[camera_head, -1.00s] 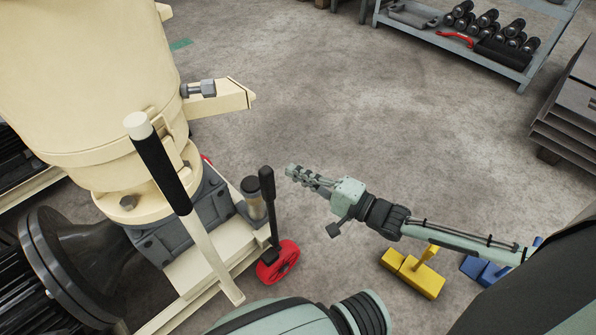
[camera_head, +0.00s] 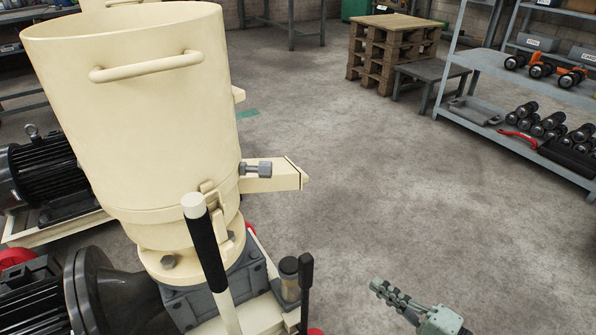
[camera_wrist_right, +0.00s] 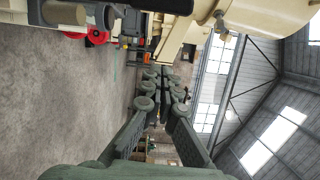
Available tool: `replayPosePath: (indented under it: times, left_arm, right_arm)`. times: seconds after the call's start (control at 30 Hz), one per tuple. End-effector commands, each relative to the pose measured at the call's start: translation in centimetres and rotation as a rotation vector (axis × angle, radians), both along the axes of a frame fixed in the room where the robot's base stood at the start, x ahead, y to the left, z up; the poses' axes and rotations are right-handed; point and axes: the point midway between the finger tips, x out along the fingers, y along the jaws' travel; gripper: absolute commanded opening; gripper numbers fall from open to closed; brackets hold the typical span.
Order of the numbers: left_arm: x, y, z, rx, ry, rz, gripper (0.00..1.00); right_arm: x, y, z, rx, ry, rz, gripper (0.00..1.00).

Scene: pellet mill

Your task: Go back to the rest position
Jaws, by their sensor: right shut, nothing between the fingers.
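My right gripper (camera_head: 388,290) shows at the lower right of the head view, pointing up and to the left. It is shut and empty, held over bare floor to the right of the pellet mill (camera_head: 135,120). In the right wrist view its fingers (camera_wrist_right: 165,88) lie close together with nothing between them. The mill's cream hopper fills the left of the head view. My left gripper is not in view.
A white bar with a black grip (camera_head: 205,245) and a black lever (camera_head: 306,285) stand at the mill's front. Shelving (camera_head: 515,145) with dark rollers is at the right. Stacked pallets (camera_head: 385,60) stand at the back. The middle floor is clear.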

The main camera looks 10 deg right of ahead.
Motion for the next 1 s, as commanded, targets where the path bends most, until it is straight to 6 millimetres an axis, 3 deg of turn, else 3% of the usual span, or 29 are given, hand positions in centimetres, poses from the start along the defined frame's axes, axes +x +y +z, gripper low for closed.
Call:
replayPosePath:
  times: [0.13, 0.23, 0.4, 0.53, 0.73, 0.9, 1.0]
  left_arm:
    - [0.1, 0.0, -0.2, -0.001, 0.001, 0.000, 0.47]
    - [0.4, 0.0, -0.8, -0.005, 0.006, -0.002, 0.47]
    - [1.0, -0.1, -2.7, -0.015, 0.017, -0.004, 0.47]
    - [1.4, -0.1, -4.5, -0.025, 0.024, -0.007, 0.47]
    - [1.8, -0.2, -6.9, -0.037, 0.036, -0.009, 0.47]
    - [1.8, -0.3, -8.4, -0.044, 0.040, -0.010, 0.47]
    - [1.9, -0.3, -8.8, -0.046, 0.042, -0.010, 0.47]
  right_arm:
    - [0.3, 0.6, -0.5, -0.049, 0.003, -0.011, 0.00]
    - [0.9, 2.0, -1.8, -0.202, 0.009, -0.032, 0.00]
    - [1.8, 4.2, -5.6, -0.682, 0.055, -0.037, 0.00]
    - [1.1, 3.9, -8.0, -1.075, 0.135, 0.037, 0.00]
    - [-3.4, 1.2, -10.1, -1.542, 0.329, 0.310, 0.00]
    - [-7.9, -0.6, -10.3, -1.711, 0.459, 0.558, 0.00]
    - [-9.5, -1.0, -10.3, -1.742, 0.495, 0.643, 0.00]
